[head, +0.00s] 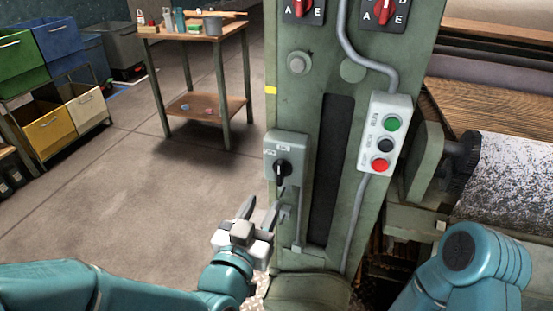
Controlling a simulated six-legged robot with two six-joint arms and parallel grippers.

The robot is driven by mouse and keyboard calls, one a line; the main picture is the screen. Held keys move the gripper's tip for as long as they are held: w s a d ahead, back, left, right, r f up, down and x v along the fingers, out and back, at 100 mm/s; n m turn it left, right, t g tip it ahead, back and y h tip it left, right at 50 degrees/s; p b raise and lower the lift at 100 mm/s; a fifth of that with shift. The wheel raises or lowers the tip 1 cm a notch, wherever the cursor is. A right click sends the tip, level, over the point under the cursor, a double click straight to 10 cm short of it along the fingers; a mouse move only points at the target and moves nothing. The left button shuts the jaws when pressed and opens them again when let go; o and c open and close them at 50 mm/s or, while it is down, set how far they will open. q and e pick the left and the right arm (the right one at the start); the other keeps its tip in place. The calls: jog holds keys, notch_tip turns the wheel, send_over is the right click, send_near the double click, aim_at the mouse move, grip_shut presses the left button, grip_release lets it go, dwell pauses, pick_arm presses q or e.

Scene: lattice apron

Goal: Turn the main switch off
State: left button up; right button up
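The grey switch box (285,148) is mounted on the green machine post. A black rotary handle (282,169) sits on its front, below small pale labels too small to read. The handle looks roughly upright; I cannot tell which marked position it is at. My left gripper (260,207) is just below and to the left of the handle, with its two fingers apart and nothing seen between them. It appears clear of the handle. My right arm shows at the lower right, but its gripper is out of view.
A control box (385,135) with green, black and red buttons is to the right on the post (285,90). Red selector knobs (303,6) are above. A wooden table (195,32) and coloured bins (45,128) stand at the back left. The floor between is clear.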

aim_at(279, 173)
pick_arm(q)
jog(key=x, duration=1)
jog(key=shift+w+f, duration=0.15)
grip_shut()
